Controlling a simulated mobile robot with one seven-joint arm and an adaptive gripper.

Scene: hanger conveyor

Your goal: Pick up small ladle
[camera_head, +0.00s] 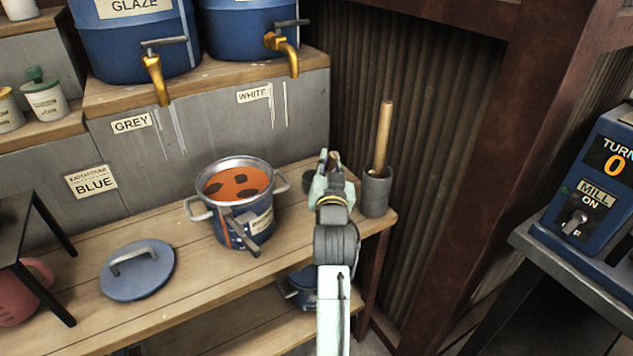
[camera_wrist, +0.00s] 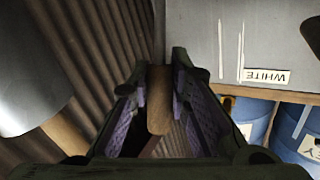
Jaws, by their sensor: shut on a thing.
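My gripper (camera_head: 330,165) is over the right end of the wooden bench, beside a grey cup. In the wrist view my gripper (camera_wrist: 160,85) is closed around a wooden handle (camera_wrist: 159,112), which stands between the two finger pads. This looks like the handle of the small ladle; its bowl cannot be made out clearly. A dark rounded thing (camera_head: 309,184) shows just left of the gripper in the head view, partly hidden by it. I cannot tell whether it is joined to the handle.
The grey cup (camera_head: 377,192) holds a tall wooden stick (camera_head: 384,138), close to my gripper's right. A blue pot (camera_head: 231,229) of orange glaze stands left, its lid (camera_head: 138,270) lying on the bench (camera_head: 190,305). Blue barrels (camera_head: 140,45) with brass taps stand above. A corrugated wall is behind.

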